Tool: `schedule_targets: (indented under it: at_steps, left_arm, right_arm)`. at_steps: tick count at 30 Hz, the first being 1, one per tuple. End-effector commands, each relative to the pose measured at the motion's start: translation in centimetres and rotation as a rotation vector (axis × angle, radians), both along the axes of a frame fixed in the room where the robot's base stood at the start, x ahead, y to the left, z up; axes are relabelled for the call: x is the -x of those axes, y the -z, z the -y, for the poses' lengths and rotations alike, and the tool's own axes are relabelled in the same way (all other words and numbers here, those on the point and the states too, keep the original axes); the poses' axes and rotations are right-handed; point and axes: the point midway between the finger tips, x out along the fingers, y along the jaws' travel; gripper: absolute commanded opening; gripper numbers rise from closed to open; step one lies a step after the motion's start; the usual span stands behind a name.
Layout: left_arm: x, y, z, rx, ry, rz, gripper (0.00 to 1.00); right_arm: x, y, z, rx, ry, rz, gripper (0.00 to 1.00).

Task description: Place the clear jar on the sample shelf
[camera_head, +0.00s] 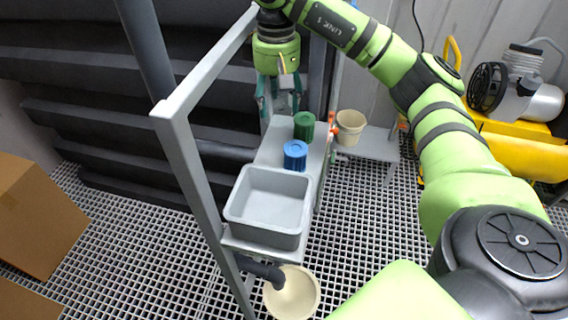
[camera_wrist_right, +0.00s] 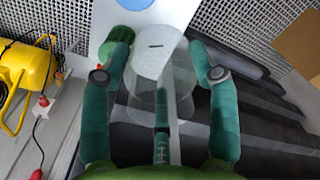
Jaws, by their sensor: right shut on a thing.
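The clear jar (camera_wrist_right: 172,75) is see-through with a pale lid, and it sits between the two teal fingers of my right gripper (camera_wrist_right: 160,74), which is shut on it. In the head view my right gripper (camera_head: 279,98) is at the far end of a narrow grey shelf (camera_head: 269,151); I cannot make out the jar there. In the wrist view the jar overlaps the end of the pale shelf (camera_wrist_right: 184,12), beside a green-lidded jar (camera_wrist_right: 116,42). Whether the jar touches the shelf cannot be told. My left gripper is not in view.
The green jar (camera_head: 304,126) and a blue jar (camera_head: 295,155) stand on the shelf, with a grey bin (camera_head: 268,204) at its near end. A grey frame post (camera_head: 190,170) rises at the left. A beige pot (camera_head: 350,127) stands at the right.

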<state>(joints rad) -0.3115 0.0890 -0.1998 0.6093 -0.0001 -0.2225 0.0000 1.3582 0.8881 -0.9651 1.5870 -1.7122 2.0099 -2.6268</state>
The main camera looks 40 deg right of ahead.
Motion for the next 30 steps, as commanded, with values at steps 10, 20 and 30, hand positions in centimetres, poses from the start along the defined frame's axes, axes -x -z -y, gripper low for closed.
schedule_targets:
  at_steps: [10,20,30]
  left_arm:
    - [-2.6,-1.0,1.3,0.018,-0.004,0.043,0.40]
    - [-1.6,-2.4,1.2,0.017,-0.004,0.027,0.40]
    - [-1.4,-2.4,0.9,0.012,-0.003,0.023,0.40]
  right_arm:
    - [0.1,5.0,0.0,-0.001,-0.002,-0.004,0.23]
    - [0.1,8.9,0.0,0.000,0.000,-0.005,0.23]
    - [0.0,10.1,0.0,0.000,-0.001,0.000,0.23]
